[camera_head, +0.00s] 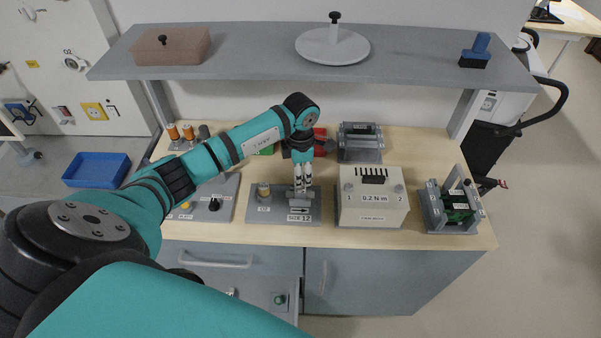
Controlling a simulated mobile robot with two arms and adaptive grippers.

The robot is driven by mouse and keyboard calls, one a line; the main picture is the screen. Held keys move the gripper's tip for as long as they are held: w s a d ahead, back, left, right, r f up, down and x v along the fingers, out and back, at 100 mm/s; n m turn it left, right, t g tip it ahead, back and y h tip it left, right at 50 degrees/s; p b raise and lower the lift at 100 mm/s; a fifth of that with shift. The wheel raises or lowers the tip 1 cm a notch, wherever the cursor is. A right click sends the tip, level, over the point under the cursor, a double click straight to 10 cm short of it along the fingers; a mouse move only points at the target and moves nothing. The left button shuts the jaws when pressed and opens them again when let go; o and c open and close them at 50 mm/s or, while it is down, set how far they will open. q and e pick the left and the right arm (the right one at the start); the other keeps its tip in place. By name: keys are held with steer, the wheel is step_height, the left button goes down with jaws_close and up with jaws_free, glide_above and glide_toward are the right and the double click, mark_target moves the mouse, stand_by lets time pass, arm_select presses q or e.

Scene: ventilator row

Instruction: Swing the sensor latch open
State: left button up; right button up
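My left gripper (302,190) points down over the grey panel (275,214) in the middle of the bench. Its two pale fingers are close together, with their tips at a small grey block (300,202) on the panel's right half. This may be the sensor latch, but the fingers cover part of it. I cannot tell whether they grip it or only touch it. A small tan cylinder (264,191) with a label below it stands on the panel's left half. A "SIZE 12" label (299,218) is at the panel's front. My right gripper is not in view.
A white box (372,212) marked 1 and 2 stands close right of the panel. A grey frame with a green part (452,207) is farther right, another (360,143) behind. A panel with a black knob (214,204) lies left. A grey shelf (255,62) overhangs the back.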

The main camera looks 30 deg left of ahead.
arm_select(q)
steer(key=c, duration=0.4)
jaws_close()
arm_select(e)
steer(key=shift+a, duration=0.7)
